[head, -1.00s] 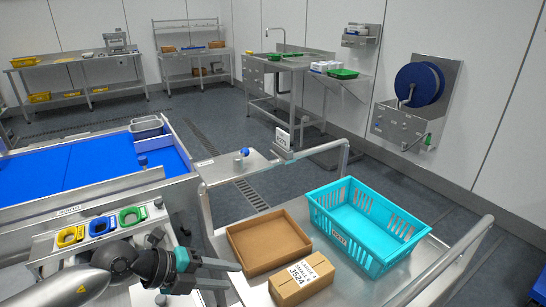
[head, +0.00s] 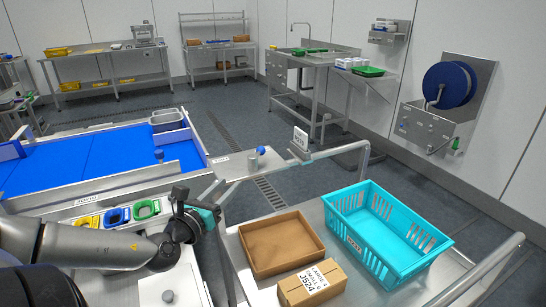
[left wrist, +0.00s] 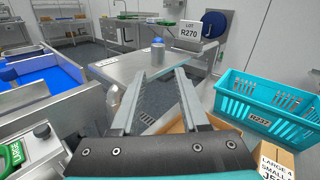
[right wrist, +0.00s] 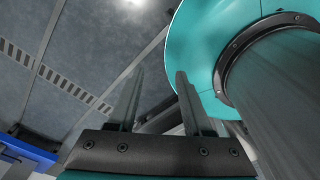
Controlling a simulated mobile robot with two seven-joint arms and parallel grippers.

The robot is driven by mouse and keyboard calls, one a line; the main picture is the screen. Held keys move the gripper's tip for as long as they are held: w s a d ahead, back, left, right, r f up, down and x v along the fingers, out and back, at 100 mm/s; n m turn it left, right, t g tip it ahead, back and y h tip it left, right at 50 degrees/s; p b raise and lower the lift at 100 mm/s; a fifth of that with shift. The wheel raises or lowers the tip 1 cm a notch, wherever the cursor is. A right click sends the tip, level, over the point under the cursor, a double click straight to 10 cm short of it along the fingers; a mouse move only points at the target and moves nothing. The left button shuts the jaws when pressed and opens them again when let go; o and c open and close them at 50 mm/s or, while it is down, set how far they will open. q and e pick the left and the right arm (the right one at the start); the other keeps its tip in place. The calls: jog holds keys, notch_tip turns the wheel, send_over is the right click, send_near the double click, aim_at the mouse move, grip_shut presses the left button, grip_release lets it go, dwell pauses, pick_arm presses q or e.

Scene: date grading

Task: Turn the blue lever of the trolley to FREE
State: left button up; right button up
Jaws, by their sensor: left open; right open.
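My right gripper (right wrist: 160,72) is open and empty above the floor, outside the head view.
The trolley carries a brown tray (head: 247,262), a cardboard box (head: 334,286) and a turquoise crate (head: 388,271). A LOT sign (head: 300,139) stands beside the plate at the rail (head: 340,150). A blue conveyor (head: 70,165) lies to the left.

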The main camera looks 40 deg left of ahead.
aim_at(251, 161)
pick_arm(q)
jog(key=shift+b+x, duration=1.7)
jog(key=shift+x, duration=1.1)
jog(key=shift+b+x, duration=0.4)
jog(key=shift+x, duration=0.9)
jog(key=shift+w+a+r, duration=0.1)
jog(key=shift+w+a, duration=0.25)
jog(key=shift+w, duration=0.3)
jog(key=shift+b+x, duration=0.5)
jog(key=shift+x, duration=2.35)
pick_arm(e)
jog(key=shift+t, duration=0.3)
jog(key=shift+w+d+f, duration=0.3)
jog(key=shift+w+f, duration=0.15)
jog(key=shift+f, duration=0.35)
jog(key=shift+w+d+f, duration=0.3)
jog(key=shift+w+f, duration=0.15)
jog(key=shift+f, duration=0.4)
jog(key=shift+w+d+f, duration=0.3)
jog(key=shift+w+f, duration=0.15)
jog(key=shift+f, duration=0.35)
pick_arm(q)
grip_shut()
pick_arm(e)
jog(key=shift+d, duration=0.1)
